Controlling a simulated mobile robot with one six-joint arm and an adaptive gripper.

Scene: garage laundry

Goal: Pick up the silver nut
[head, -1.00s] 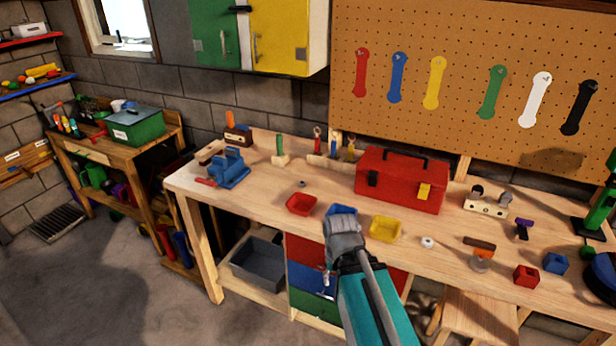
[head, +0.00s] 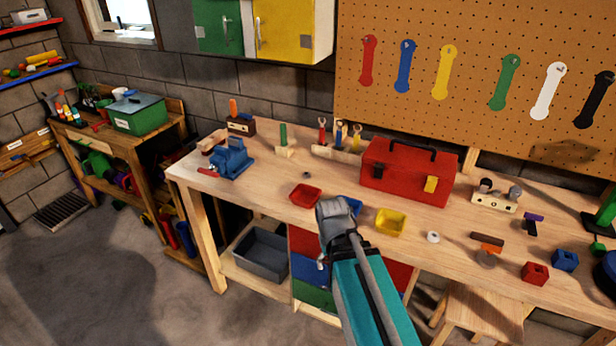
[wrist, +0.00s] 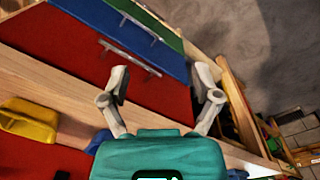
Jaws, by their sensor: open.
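A small grey ring, which looks like the silver nut (head: 306,175), lies on the workbench (head: 262,180) behind the red tray (head: 305,195). My gripper (head: 335,208) is in front of the bench's front edge, below and right of the nut in the head view, and partly covers the blue tray (head: 354,206). In the wrist view my gripper (wrist: 163,75) has its two fingers spread apart with nothing between them. It faces the drawers (wrist: 125,50) under the bench. The nut does not show in the wrist view.
A yellow tray (head: 390,222) and a white ring (head: 433,237) lie to the right. A red toolbox (head: 408,172) stands behind them. A blue vise (head: 232,160) is on the left.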

